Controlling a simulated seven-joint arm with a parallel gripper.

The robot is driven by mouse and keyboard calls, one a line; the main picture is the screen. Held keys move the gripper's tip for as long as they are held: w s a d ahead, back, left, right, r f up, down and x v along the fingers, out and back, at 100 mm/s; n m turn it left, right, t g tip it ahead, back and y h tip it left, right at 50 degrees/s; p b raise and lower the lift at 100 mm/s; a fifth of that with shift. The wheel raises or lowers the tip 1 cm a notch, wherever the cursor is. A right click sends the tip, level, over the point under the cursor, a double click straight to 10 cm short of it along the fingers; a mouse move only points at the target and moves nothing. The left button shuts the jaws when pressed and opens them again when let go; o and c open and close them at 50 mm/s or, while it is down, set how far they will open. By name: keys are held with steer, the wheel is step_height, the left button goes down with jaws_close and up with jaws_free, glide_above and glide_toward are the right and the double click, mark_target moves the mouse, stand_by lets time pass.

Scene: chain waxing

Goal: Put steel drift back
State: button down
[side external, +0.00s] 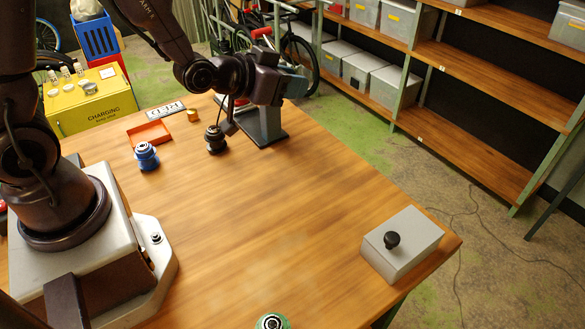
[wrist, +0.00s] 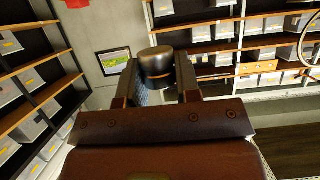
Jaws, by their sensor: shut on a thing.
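My gripper (wrist: 156,82) is shut on a dark metallic cylinder (wrist: 154,62) with a copper-coloured band, which looks like the steel drift. The cylinder sits between the two fingers in the wrist view, and its lower part is hidden by the gripper. In the side view my gripper (side external: 268,84) is over the far edge of the wooden table, by a grey stand (side external: 264,126). The held cylinder cannot be made out clearly there. I cannot tell whether the gripper touches the stand.
On the table (side external: 270,210) are an orange tray (side external: 150,134), a small orange-brown cylinder (side external: 193,115), a blue pot (side external: 146,156), a black pot (side external: 215,139), a green pot (side external: 272,322) and a grey box (side external: 403,244) with a black knob. The table's middle is clear.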

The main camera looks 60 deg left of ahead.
steer(key=s+a+f, duration=0.1)
steer(key=s+a, duration=0.1)
steer(key=a, duration=1.1)
steer(key=s+a+f+y, duration=0.1)
steer(key=s+a, duration=0.2)
steer(key=a, duration=1)
steer(key=shift+f+n, duration=0.35)
steer(key=shift+n, duration=0.05)
steer(key=shift+a, duration=0.15)
steer(key=w+a+f, duration=0.2)
steer(key=w, duration=0.1)
steer(key=w+a+f, duration=0.5)
steer(key=w+f, duration=0.1)
steer(key=w, duration=0.1)
steer(key=shift+a+f, duration=0.25)
steer(key=f, duration=0.2)
steer(key=w+f, duration=0.1)
steer(key=shift+a+f, duration=0.3)
steer(key=shift+a, duration=0.1)
steer(key=shift+f, duration=0.25)
